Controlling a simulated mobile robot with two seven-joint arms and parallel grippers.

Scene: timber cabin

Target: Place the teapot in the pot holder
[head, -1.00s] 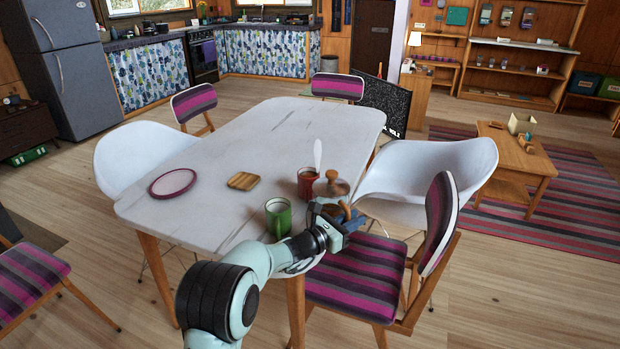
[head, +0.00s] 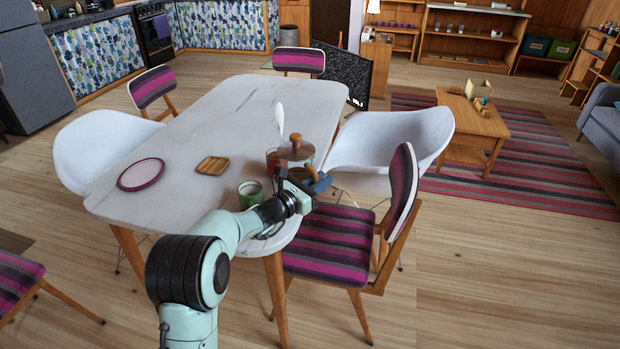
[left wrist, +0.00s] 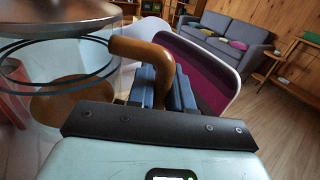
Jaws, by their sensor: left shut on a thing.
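The teapot (head: 297,153) has a clear body, a metal lid and a wooden knob. It is at the table's near right corner, partly in front of the red mug. In the left wrist view its clear side (left wrist: 60,68) is at the left and its curved wooden handle (left wrist: 152,52) is at the middle. My left gripper (head: 318,185) is shut on that handle; its blue fingers (left wrist: 158,88) are around it. The teapot's underside is mostly hidden. A square wooden board (head: 212,165), apparently the pot holder, lies flat and empty on the table, left of the teapot.
A green mug (head: 250,193) stands close to my left arm. A red mug (head: 273,160) with a white utensil is beside the teapot. A pink-rimmed plate (head: 141,174) lies at the left. The white table (head: 235,120) is clear toward its far end. Chairs surround it.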

